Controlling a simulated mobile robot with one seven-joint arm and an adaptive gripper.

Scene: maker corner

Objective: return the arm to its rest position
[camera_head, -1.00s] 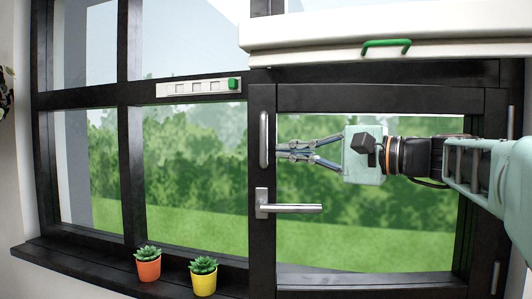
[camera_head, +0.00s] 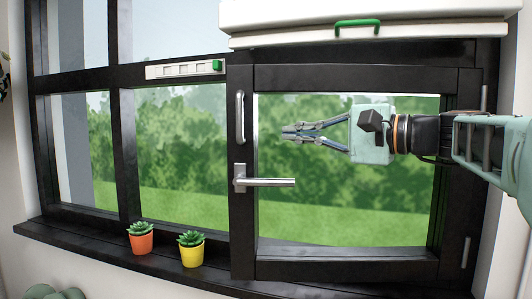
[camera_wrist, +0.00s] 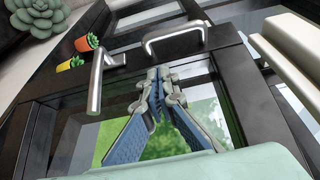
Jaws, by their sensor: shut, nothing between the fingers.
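My gripper (camera_head: 290,132) is in front of the right window sash (camera_head: 340,269), with its fingertips pointing left. Its fingers are shut at the tips with nothing between them. In the head view it appears to the right of the vertical pull handle (camera_head: 240,117) and above the lever handle (camera_head: 264,182), apart from both. In the wrist view the shut fingers (camera_wrist: 162,75) point toward the pull handle (camera_wrist: 175,38), with the lever handle (camera_wrist: 97,80) to their left. The lever lies level in the head view.
A white blind box with a green handle (camera_head: 357,23) hangs above the sash. A white strip with a green slider (camera_head: 217,65) is on the crossbar. An orange pot (camera_head: 141,243) and a yellow pot (camera_head: 192,255) stand on the dark sill (camera_head: 75,238). A larger succulent (camera_wrist: 38,17) shows in the wrist view.

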